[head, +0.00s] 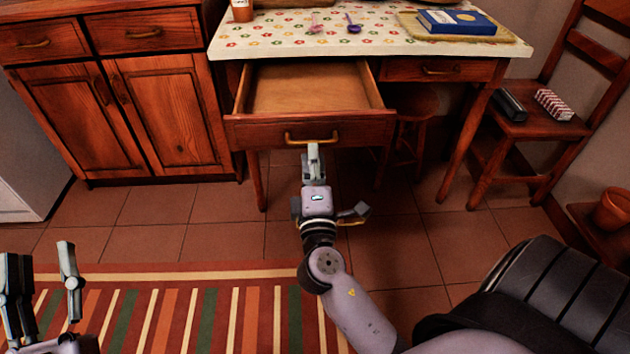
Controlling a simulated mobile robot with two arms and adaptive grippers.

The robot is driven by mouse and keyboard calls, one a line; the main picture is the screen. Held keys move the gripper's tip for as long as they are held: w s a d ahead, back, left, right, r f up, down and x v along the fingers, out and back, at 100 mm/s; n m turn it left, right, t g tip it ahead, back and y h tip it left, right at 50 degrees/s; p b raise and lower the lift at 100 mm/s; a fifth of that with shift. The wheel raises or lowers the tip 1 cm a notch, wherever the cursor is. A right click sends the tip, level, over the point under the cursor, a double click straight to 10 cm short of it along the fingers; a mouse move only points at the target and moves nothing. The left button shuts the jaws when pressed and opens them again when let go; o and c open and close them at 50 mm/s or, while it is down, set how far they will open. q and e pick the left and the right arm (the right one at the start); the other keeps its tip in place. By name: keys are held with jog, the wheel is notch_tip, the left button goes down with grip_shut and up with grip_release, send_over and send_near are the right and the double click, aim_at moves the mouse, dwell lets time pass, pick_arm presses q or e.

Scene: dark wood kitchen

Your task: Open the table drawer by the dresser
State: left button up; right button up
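The table drawer (258,134) beside the wooden dresser (160,114) is pulled well out, and its bare wooden inside shows empty. Its curved brass handle (331,141) is on the front panel. My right gripper (313,147) is at the middle of this handle, with its fingers close together and seemingly closed around the bar. My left gripper (42,250) is at the bottom left over the striped rug, with its fingers spread apart and nothing between them.
The table's other drawer (415,70) is shut. A blue book (456,22), two spoons and an orange cup (242,10) stand or lie on the patterned tabletop. A stool is under the table. A chair (530,122) is at the right. Tiled floor before the dresser is clear.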

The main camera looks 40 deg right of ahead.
jog(key=v, duration=0.7)
jog(key=shift+s, duration=0.2)
jog(key=shift+a, duration=0.15)
